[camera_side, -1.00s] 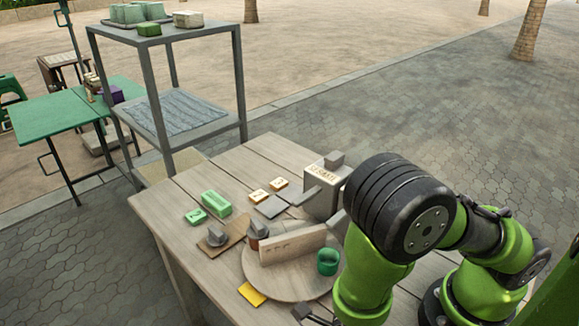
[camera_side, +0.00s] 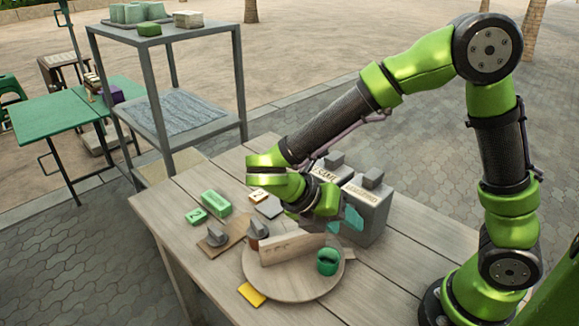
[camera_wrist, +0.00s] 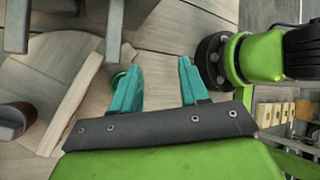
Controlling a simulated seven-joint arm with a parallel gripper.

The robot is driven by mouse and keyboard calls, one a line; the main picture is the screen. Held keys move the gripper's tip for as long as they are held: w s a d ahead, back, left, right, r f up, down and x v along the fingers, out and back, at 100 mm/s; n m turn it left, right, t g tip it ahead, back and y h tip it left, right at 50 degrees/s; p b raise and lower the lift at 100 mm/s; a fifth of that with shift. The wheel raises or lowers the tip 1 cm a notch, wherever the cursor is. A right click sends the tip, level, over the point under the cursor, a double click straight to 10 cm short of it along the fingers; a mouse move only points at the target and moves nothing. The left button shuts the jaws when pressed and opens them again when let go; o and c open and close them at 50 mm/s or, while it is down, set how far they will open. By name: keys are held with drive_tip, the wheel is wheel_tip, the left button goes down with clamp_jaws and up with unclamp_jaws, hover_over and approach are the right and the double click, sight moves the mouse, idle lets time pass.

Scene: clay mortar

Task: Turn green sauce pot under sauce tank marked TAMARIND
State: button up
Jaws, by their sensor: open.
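The green sauce pot (camera_side: 328,264) stands on the round wooden turntable (camera_side: 298,291), to the right of its upright divider board (camera_side: 290,250). Two grey sauce tanks stand behind: one (camera_side: 324,178) has a partly covered label, and the nearer one (camera_side: 365,200) has a label too small to read. My gripper (camera_side: 346,222) is over the table in front of the tanks, behind and above the pot. In the wrist view its teal fingers (camera_wrist: 158,78) are spread, with nothing between them. The green pot (camera_wrist: 117,80) is partly hidden behind the left finger, beside the divider board (camera_wrist: 80,95).
A brown pot (camera_side: 258,230) stands at the turntable's left side, near a grey-knobbed board (camera_side: 218,238). Green blocks (camera_side: 216,203), small number tiles (camera_side: 258,195) and a yellow tile (camera_side: 251,294) lie around. A grey shelf (camera_side: 240,80) stands beyond the table.

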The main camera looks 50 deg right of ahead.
sight(292, 234)
drive_tip(key=w+a+r+m+t+y, duration=0.4)
drive_tip(key=w+r+m+y, duration=0.4)
drive_tip(key=w+m, duration=0.15)
drive_tip(key=f, duration=1.6)
drive_tip(key=shift+s+d, duration=0.2)
drive_tip(key=shift+r, duration=0.1)
drive_tip(key=shift+c, duration=0.3)
clamp_jaws()
